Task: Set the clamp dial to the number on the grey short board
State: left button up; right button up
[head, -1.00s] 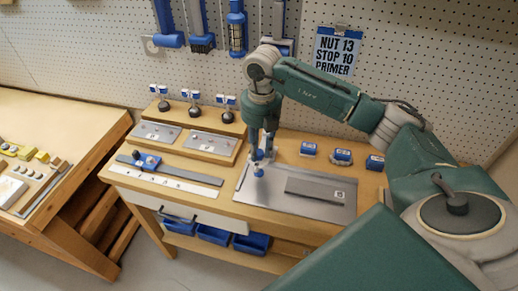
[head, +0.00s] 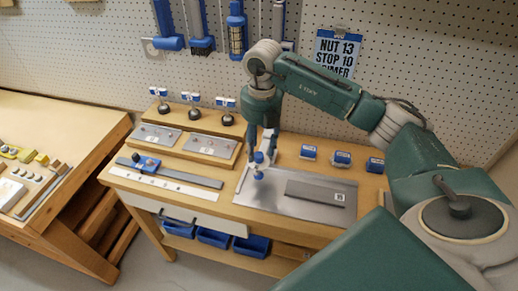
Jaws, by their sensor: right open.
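A grey short board (head: 315,193) lies flat on a metal plate (head: 260,205) on the bench. It has a small white tag near its right end (head: 338,197), whose number is too small to read. My right gripper (head: 264,150) points down, open, over the left back part of the plate. A small blue fitting (head: 258,174) stands just below and in front of its fingertips. The fingers partly hide it, and I cannot tell whether they touch it. I cannot make out the clamp dial's numbers. My left gripper is out of view.
Three dark knobs with blue-white labels (head: 195,113) stand on the back ledge. A blue slider (head: 147,163) sits on a rail at left, behind a white scale strip (head: 165,183). Several blue boxes (head: 341,158) stand at back right. A poster (head: 337,53) hangs on the pegboard.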

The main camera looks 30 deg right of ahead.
aim_at(260, 154)
notch_tip(260, 154, up, 10)
jog(key=shift+d+r, duration=0.2)
dwell(0.5)
